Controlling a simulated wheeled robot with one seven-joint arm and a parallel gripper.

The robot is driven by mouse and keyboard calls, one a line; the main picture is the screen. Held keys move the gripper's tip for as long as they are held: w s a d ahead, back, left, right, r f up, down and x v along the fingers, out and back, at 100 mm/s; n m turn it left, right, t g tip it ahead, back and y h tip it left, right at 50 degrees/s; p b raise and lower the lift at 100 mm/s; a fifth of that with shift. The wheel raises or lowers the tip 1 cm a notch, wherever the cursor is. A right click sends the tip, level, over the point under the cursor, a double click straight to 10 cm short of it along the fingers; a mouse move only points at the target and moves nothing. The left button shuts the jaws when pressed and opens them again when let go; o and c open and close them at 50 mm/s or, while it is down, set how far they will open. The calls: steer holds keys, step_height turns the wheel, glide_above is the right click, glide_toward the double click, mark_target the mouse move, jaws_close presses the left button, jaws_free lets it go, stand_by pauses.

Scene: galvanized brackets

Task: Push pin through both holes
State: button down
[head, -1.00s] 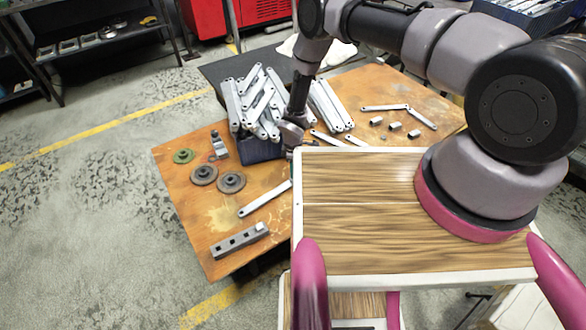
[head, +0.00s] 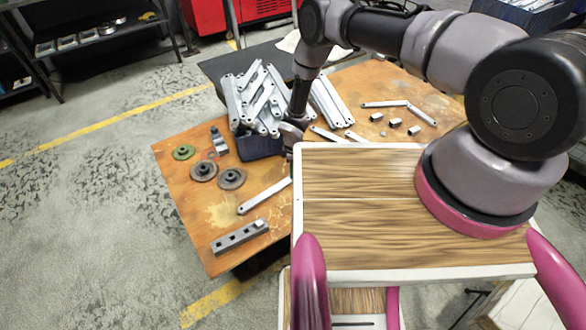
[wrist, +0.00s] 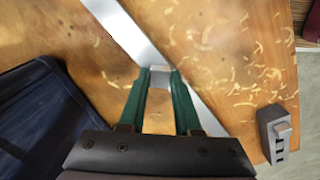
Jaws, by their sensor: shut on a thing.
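In the wrist view, the green fingers of my gripper (wrist: 160,72) are close together, with a small pale grey piece, seemingly the pin (wrist: 161,78), between their tips. A flat grey metal strip (wrist: 122,27) runs diagonally under the fingertips and shows again at lower right (wrist: 209,116). I cannot tell whether the piece touches the strip, and no hole is visible there. In the head view, a strip (head: 265,196) lies on the orange worktable (head: 210,220). My fingertips are hidden there behind the wooden top.
A grey block with square holes (head: 240,236) lies at the table's front. Round flanges (head: 232,178), a dark blue bin (head: 260,147), piled brackets (head: 262,100), a joined strip pair (head: 405,106) and small metal pieces (head: 395,123) surround the area. The wooden top (head: 380,225) stands close.

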steer(key=shift+f, duration=0.1)
stand_by(0.3)
steer(key=c, duration=0.5)
jaws_free()
step_height(320, 180, up, 11)
steer(key=shift+f, duration=0.1)
